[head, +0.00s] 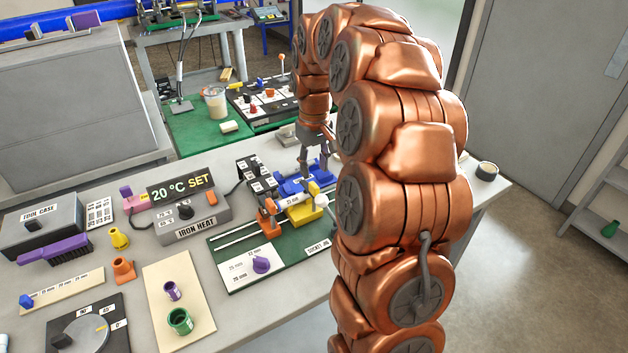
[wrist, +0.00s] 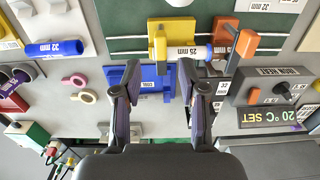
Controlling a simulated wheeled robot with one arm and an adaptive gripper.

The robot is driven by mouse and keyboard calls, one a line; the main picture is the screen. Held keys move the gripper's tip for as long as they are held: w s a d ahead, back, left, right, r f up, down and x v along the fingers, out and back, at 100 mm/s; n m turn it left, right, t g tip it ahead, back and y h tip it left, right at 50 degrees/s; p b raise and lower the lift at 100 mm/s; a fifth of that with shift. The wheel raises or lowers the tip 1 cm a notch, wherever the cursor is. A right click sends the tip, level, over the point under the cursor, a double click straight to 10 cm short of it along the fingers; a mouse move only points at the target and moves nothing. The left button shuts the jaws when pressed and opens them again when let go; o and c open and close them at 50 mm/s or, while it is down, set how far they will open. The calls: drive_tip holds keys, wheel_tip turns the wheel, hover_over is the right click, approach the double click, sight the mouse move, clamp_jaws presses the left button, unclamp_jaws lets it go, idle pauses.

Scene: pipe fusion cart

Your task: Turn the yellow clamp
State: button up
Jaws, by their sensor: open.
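The yellow clamp (head: 300,211) sits on the green socket jig board beside the white 25 mm pipe; it also shows in the wrist view (wrist: 159,47), with an upright lever-like part. An orange clamp (wrist: 241,42) stands at the pipe's other end, and also shows in the head view (head: 268,222). My gripper (wrist: 158,66) is open and empty. In the wrist view its fingertips lie just short of the yellow clamp, which shows between and beyond them. In the head view my gripper (head: 314,165) is over the blue part behind the clamp, partly hidden by my arm.
A blue block (wrist: 145,82) lies below the fingers. The iron heat box (head: 190,222) and a dark block (head: 256,178) stand left of the clamps. A blue 32 mm pipe (wrist: 54,48) lies left in the wrist view.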

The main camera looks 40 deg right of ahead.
sight(314, 185)
drive_tip(key=shift+f+p, duration=0.8)
drive_tip(key=shift+f, duration=1.95)
clamp_jaws()
